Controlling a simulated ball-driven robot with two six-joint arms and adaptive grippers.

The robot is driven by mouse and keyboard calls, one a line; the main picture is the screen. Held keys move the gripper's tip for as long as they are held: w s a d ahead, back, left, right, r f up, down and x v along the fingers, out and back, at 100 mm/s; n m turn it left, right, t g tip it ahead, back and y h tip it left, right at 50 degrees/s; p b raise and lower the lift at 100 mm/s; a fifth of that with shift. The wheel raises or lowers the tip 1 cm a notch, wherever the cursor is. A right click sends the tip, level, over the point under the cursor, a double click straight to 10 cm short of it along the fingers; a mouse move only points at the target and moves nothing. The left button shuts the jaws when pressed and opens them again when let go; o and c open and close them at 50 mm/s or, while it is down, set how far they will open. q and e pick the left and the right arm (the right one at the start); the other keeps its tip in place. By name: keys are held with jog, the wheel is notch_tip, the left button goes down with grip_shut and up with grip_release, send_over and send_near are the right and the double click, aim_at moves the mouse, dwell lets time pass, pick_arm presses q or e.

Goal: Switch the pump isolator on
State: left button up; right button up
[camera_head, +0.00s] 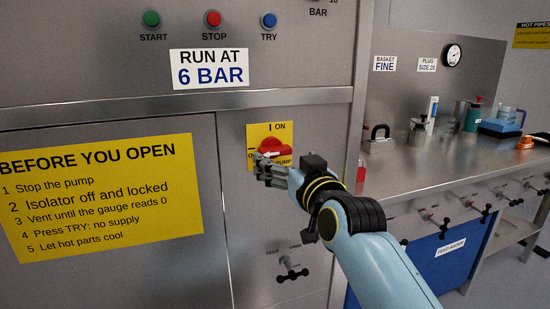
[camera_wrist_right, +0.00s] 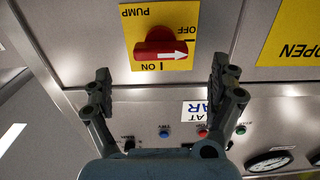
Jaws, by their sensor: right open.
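The pump isolator is a red rotary knob (camera_head: 268,145) on a yellow plate (camera_head: 284,131) marked ON at the top. In the right wrist view, upside down, the red knob (camera_wrist_right: 155,50) shows whole. Its white arrow points to the OFF side, a quarter turn from the ON mark. My right gripper (camera_head: 263,168) is in front of the panel and covers the plate's lower part in the head view. In the wrist view its open fingers (camera_wrist_right: 161,82) stand wide apart either side of the knob's line, with nothing between them. My left gripper is not in view.
START, STOP and TRY buttons (camera_head: 213,19) sit above a protruding metal ledge (camera_head: 120,107). A small black valve handle (camera_head: 291,270) is below the isolator. To the right is a steel bench (camera_head: 440,160) with containers, and several black handles along its front.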

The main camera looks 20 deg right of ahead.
aim_at(278, 154)
jog(key=w+b, duration=0.1)
jog(key=w, duration=0.1)
jog(key=w+b, duration=0.1)
jog(key=w, duration=0.1)
jog(key=w+b, duration=0.1)
jog(key=w, duration=0.1)
jog(key=shift+a+f, duration=0.15)
jog(key=shift+f, duration=0.1)
jog(key=shift+w+r, duration=0.15)
jog(key=shift+w, duration=0.15)
jog(key=c, duration=0.3)
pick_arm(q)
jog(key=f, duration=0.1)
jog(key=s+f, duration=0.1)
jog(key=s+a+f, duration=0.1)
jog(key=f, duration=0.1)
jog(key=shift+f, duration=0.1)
pick_arm(e)
jog(key=c, duration=0.9)
